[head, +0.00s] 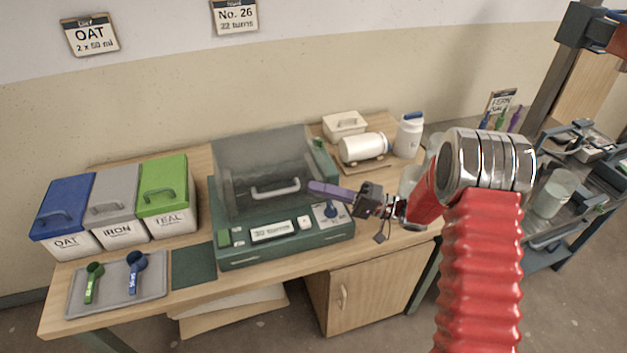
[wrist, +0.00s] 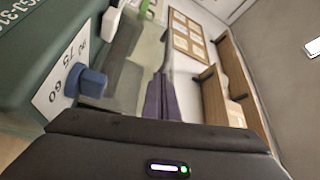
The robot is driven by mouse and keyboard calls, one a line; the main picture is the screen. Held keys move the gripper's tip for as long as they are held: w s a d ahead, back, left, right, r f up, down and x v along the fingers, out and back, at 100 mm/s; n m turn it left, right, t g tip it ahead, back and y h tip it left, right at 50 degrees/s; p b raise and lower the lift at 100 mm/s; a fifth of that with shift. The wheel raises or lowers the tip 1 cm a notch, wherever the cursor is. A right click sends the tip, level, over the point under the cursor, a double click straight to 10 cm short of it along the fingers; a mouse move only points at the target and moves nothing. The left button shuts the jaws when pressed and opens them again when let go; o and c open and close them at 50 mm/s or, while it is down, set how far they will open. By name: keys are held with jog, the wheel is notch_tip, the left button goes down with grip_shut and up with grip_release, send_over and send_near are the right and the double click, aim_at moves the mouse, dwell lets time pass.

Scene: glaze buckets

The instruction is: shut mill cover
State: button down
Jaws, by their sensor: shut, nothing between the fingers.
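The mill (head: 285,248) is a dark green machine on the bench. Its smoky see-through cover (head: 245,160) slopes over the top, with a pale handle (head: 275,189) low on its front. I cannot tell whether its front edge rests fully on the body. My gripper (head: 313,186) is shut and empty, its purple fingers just right of the handle, over the cover's right side. I cannot tell whether they touch it. In the wrist view, the shut fingers (wrist: 160,98) point away beside the mill's blue knob (wrist: 92,82). The handle is not clear there.
Lidded bins, blue (head: 68,198), grey (head: 112,193) and green (head: 163,182), stand left of the mill. A grey tray (head: 75,300) with two scoops lies in front of them. A white jar (head: 362,148) lies behind right, near an upright white bottle (head: 409,135).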

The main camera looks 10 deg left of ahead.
jog(key=d, duration=1.1)
jog(key=shift+s+f+n, duration=0.2)
jog(key=shift+f+n, duration=0.05)
jog(key=shift+n, duration=0.05)
